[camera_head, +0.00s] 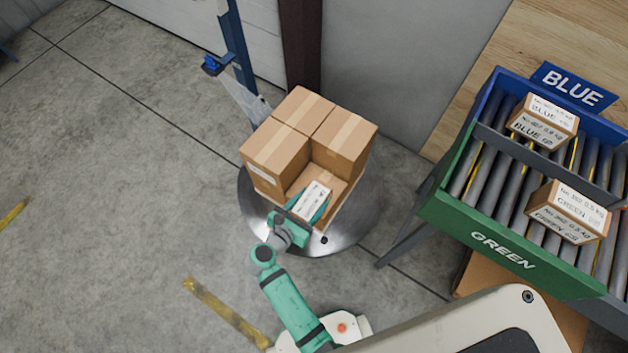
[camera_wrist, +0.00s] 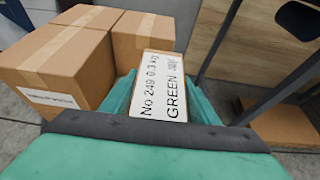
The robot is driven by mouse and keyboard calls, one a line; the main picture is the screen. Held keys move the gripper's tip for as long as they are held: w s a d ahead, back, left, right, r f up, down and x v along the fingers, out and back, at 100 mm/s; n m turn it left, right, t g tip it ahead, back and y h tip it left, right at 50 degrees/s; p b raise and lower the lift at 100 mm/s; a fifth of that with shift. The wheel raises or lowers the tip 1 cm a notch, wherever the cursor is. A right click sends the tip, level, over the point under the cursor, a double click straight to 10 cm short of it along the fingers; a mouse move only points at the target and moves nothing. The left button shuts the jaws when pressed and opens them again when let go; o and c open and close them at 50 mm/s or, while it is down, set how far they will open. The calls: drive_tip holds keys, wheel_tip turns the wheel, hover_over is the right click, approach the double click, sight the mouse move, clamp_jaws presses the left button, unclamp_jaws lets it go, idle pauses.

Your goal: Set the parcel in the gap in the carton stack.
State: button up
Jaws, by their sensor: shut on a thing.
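The parcel (camera_head: 314,199) is a small carton with a white label. In the wrist view the parcel (camera_wrist: 160,85) reads "No 249 0.3 kg GREEN". My gripper (camera_head: 308,206) is shut on it, with a teal finger along each side. The carton stack (camera_head: 311,139) stands on a round metal turntable. Its upper cartons leave a gap (camera_head: 332,184) at the near right corner, floored by a lower carton top. The parcel is over this gap. I cannot tell whether it touches the surface below. The stack also shows in the wrist view (camera_wrist: 70,55).
The round metal plate (camera_head: 350,225) lies under the stack. A blue mast (camera_head: 235,45) and dark post stand behind it. At the right is a roller rack with a BLUE lane (camera_head: 573,86) and a GREEN lane (camera_head: 503,250), each holding a labelled carton. Floor at the left is clear.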

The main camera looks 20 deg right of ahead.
sight(316, 184)
drive_tip(key=w+d+f, duration=0.1)
drive_tip(key=w, duration=0.1)
drive_tip(key=w+d+f, duration=0.1)
drive_tip(key=w, duration=0.1)
drive_tip(key=w+d+f, duration=0.1)
drive_tip(key=w+d, duration=0.1)
drive_tip(key=w, duration=0.1)
drive_tip(key=shift+f, duration=0.3)
drive_tip(key=shift+w+d+f, duration=0.35)
drive_tip(key=shift+w+f, duration=0.45)
drive_tip(key=shift+f, duration=0.7)
drive_tip(key=shift+w+d+f, duration=0.3)
drive_tip(key=shift+w+f, duration=0.5)
drive_tip(key=shift+f, duration=0.75)
drive_tip(key=shift+w+d+f, duration=0.35)
drive_tip(key=shift+w+f, duration=0.45)
drive_tip(key=shift+f, duration=0.7)
drive_tip(key=shift+f, duration=0.15)
drive_tip(key=o, duration=1.3)
